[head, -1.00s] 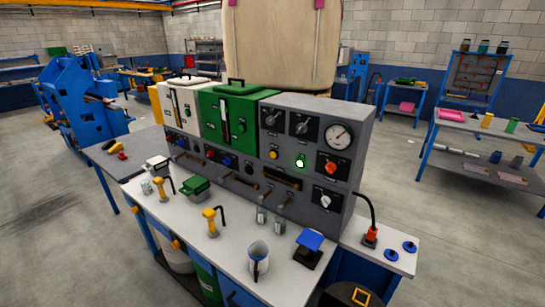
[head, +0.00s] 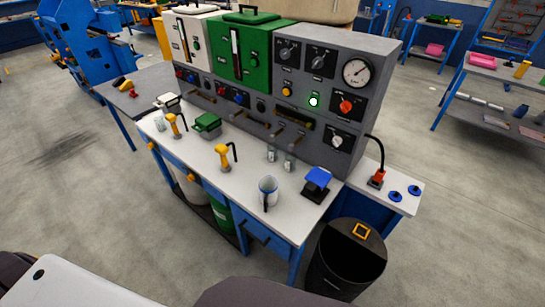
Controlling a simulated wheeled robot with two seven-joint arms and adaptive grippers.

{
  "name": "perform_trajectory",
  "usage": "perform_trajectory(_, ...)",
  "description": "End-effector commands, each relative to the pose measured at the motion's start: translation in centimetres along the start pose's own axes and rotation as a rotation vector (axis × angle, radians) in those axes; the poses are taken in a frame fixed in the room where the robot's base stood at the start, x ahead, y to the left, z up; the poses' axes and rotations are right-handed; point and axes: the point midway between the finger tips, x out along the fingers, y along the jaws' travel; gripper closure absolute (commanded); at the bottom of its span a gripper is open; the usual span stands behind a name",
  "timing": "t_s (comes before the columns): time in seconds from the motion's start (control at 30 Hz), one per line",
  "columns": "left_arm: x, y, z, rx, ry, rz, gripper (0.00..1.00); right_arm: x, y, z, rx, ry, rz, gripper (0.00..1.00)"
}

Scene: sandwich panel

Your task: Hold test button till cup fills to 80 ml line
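A grey control panel (head: 383,62) stands at the back of a white-topped bench, with a lit green button (head: 314,101) on its right part. An orange button (head: 287,92) sits left of it; I cannot read which one is labelled test. A white measuring cup (head: 268,186) with a dark handle stands upright on the bench front. Two small clear jars (head: 289,163) stand behind it, below the panel's spouts. The cup's 80 ml line and its contents are too small to tell. Neither of my grippers is in view.
A green tank (head: 240,66) and a white tank (head: 186,35) form the panel's left part. Yellow-handled tools (head: 222,158), a green-lidded box (head: 207,124) and a blue-topped stand (head: 317,183) are on the bench. A black bin (head: 345,265) stands at its right front.

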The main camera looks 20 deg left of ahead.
Motion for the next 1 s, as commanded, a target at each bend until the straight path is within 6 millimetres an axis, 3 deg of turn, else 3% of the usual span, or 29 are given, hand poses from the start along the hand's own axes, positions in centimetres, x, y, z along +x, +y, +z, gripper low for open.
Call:
perform_trajectory(0.13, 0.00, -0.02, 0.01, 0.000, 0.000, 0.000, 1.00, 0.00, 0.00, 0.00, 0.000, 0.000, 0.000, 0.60)
perform_trajectory(1.0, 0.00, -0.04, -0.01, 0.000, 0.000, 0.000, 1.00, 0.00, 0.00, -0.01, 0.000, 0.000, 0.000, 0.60)
